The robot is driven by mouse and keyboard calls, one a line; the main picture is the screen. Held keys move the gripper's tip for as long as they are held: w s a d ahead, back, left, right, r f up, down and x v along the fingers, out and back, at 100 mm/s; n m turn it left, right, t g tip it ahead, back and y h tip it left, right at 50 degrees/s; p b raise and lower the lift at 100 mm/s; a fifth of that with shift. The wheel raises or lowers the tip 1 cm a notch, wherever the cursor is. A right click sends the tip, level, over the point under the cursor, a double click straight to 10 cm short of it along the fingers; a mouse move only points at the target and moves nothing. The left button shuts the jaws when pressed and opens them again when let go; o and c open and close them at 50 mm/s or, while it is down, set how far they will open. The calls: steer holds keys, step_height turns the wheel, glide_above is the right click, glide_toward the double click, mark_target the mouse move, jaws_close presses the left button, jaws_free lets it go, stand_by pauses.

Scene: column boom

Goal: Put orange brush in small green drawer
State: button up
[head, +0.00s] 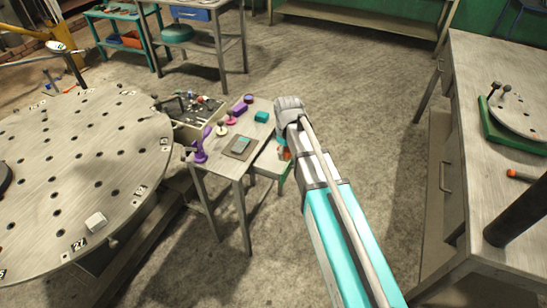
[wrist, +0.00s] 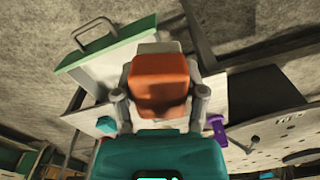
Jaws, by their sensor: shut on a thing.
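My gripper (wrist: 160,78) is shut on the orange brush (wrist: 161,88), whose orange block fills the space between the fingers in the wrist view. A pale part of the brush shows beyond the orange block. In the head view only a bit of the orange brush (head: 286,154) shows beside my arm. The small green drawer (wrist: 108,48) has a green front with a metal handle and is pulled out from the small table. In the head view the drawer (head: 268,164) is partly hidden by my arm. The brush is over or near the drawer; its height above it is unclear.
The small table (head: 240,172) holds a dark pad with a grey-teal device (head: 241,145), a teal block (head: 261,116) and purple items (head: 199,152). A round perforated table (head: 80,170) stands left, a workbench (head: 480,110) right.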

steer(key=shift+d+f, duration=0.1)
steer(key=shift+s+f+n+b, duration=0.15)
steer(key=shift+f+n+b, duration=0.15)
steer(key=shift+f+b, duration=0.25)
steer(key=f+n+b, duration=0.1)
steer(key=f+b, duration=0.1)
steer(key=s+f+n+b, duration=0.1)
steer(key=f+n+b, duration=0.1)
steer(key=shift+s+d, duration=0.1)
steer(key=shift+s, duration=0.1)
steer(key=shift+w, duration=0.1)
steer(key=b, duration=0.8)
glide_above(275, 168)
steer(key=f, duration=0.7)
steer(key=shift+s+d+f, duration=0.15)
steer(key=shift+s+f, duration=0.25)
steer(key=shift+w+a+f+b, duration=0.25)
steer(key=shift+w+f+b, duration=0.25)
steer(key=shift+f+b, duration=0.05)
